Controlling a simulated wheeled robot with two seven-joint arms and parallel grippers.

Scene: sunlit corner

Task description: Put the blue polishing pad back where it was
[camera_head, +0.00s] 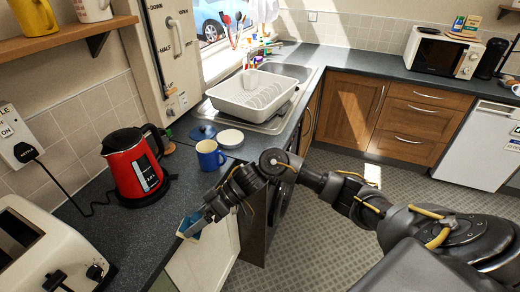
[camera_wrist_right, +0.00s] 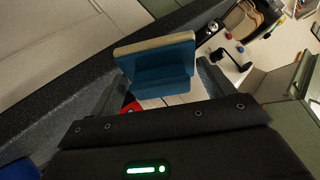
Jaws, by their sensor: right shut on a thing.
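The blue polishing pad (camera_head: 187,230) with a pale cream face is at the counter's front edge in the head view, partly hidden by my right gripper (camera_head: 196,222). In the wrist view, the pad (camera_wrist_right: 160,70) sits between the fingers of my right gripper (camera_wrist_right: 163,88), which is shut on it. Its cream layer is along the top there and its blue side faces the camera. I cannot tell whether the pad touches the counter. My left gripper is not in view.
The dark counter (camera_head: 115,225) holds a red kettle (camera_head: 132,165), a blue mug (camera_head: 210,156), a white round dish (camera_head: 230,138), a blue round item (camera_head: 203,132) and a cream toaster (camera_head: 45,250). A dish rack (camera_head: 240,105) stands by the sink. Counter between kettle and front edge is clear.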

